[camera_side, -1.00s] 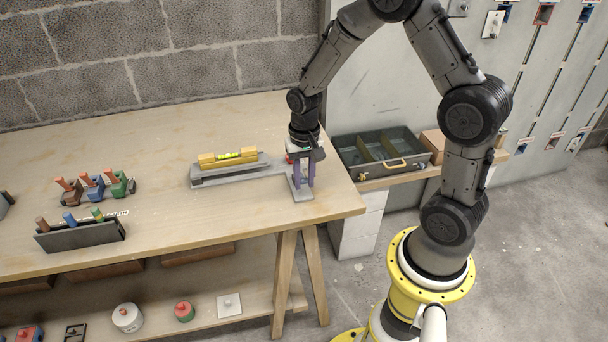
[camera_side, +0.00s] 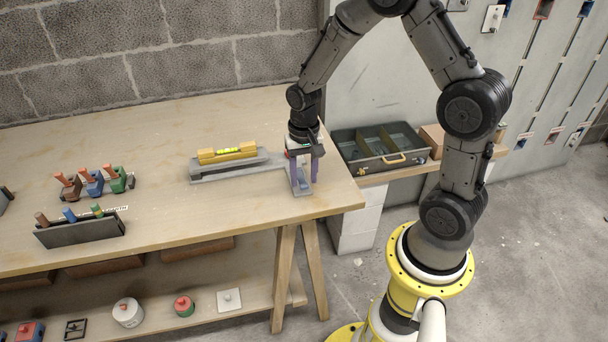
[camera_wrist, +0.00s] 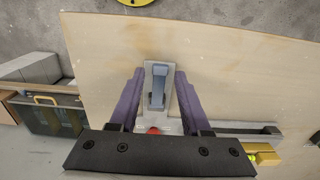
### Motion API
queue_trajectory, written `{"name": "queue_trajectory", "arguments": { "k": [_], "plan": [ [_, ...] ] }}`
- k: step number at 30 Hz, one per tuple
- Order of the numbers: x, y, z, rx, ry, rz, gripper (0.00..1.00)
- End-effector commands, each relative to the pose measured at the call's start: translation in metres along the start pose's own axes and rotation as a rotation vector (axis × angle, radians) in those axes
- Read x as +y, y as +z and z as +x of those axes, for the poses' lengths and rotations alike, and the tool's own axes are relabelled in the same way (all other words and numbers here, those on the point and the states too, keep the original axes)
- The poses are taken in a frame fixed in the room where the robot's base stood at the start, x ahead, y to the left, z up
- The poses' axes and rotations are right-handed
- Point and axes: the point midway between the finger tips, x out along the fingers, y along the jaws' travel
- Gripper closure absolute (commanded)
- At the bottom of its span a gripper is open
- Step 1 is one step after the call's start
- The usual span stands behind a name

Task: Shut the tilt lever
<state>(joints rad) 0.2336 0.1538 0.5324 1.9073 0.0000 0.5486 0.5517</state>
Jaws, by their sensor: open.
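The tilt lever (camera_wrist: 158,85) is a blue-grey bar on a pale grey plate (camera_wrist: 177,108), seen in the wrist view between my purple fingers. A red part (camera_wrist: 153,130) shows at the end nearer my gripper's palm. In the side view the plate (camera_side: 303,192) lies near the bench's right end, joined to a long grey base (camera_side: 215,176) bearing a yellow spirit level (camera_side: 228,154). My gripper (camera_side: 304,182) points down over the plate, open, with one finger on each side of the lever (camera_wrist: 160,73). Fingers partly hide the lever in the side view. I cannot tell whether they touch it.
A grey compartment tray (camera_side: 378,150) with a yellow handle stands right of the bench. Coloured-handled blocks (camera_side: 95,184) and a dark rack (camera_side: 80,232) of coloured pegs are at the left. The bench between them and the grey base is clear.

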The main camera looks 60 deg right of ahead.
Motion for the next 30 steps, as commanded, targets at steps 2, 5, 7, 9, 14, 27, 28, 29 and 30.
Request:
{"name": "queue_trajectory", "arguments": {
  "k": [2,5,7,9,14,27,28,29,30],
  "plan": [
    [0.0,0.0,-0.001,0.001,0.0,0.0,0.53],
    [0.0,-0.001,-0.005,0.003,-0.002,0.0,0.53],
    [-0.001,-0.001,-0.01,0.003,-0.002,0.0,0.53],
    [-0.001,-0.001,-0.015,0.003,-0.002,0.0,0.53],
    [0.0,-0.001,-0.027,0.003,-0.002,0.0,0.53],
    [-0.001,-0.001,-0.058,0.003,-0.002,0.0,0.53],
    [-0.001,-0.001,-0.06,0.003,-0.002,0.0,0.53],
    [-0.001,-0.001,-0.062,0.002,-0.002,0.0,0.53],
    [-0.001,-0.001,-0.065,0.003,-0.002,0.0,0.53]
  ]
}}
